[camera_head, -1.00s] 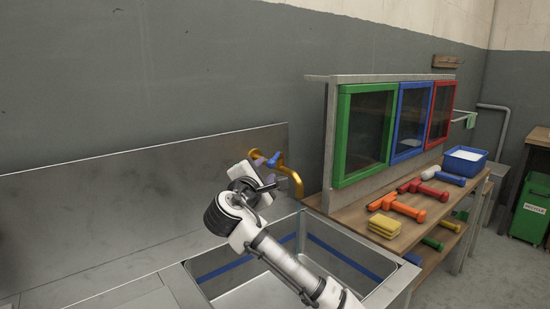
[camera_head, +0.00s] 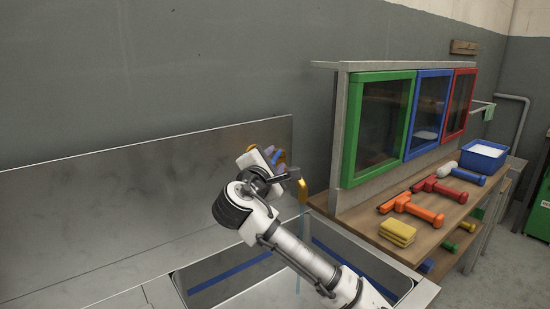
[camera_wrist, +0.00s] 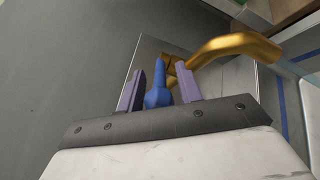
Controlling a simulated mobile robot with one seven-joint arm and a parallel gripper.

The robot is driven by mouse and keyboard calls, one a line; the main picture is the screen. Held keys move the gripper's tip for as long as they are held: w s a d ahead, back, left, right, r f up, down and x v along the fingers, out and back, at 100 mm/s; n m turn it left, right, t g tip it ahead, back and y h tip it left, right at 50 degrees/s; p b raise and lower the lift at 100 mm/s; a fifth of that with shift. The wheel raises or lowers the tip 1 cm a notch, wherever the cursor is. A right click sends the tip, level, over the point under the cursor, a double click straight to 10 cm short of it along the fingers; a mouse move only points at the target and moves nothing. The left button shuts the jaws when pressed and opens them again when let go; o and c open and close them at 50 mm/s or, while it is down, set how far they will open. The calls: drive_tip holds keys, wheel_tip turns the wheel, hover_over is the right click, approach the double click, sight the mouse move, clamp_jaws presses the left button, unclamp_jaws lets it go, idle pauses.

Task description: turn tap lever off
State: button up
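The brass tap (camera_head: 303,190) is on the steel back panel above the sink; its curved spout also shows in the wrist view (camera_wrist: 235,45). A thin pale stream of water (camera_head: 299,228) hangs below the spout. The blue tap lever (camera_wrist: 157,88) stands between the two purple fingers of my gripper (camera_wrist: 159,86), with a gap visible on either side. My gripper is open around the lever and does not clearly touch it. In the head view my gripper (camera_head: 275,156) is at the tap, and my wrist hides much of the tap body and lever.
A steel sink basin (camera_head: 345,262) lies below my arm. To the right, a wooden bench (camera_head: 420,247) holds yellow sponges (camera_head: 397,232), orange and red squeegees, and a blue tub (camera_head: 484,156). Green, blue and red framed windows stand behind it.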

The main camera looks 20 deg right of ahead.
idle(0.3)
clamp_jaws()
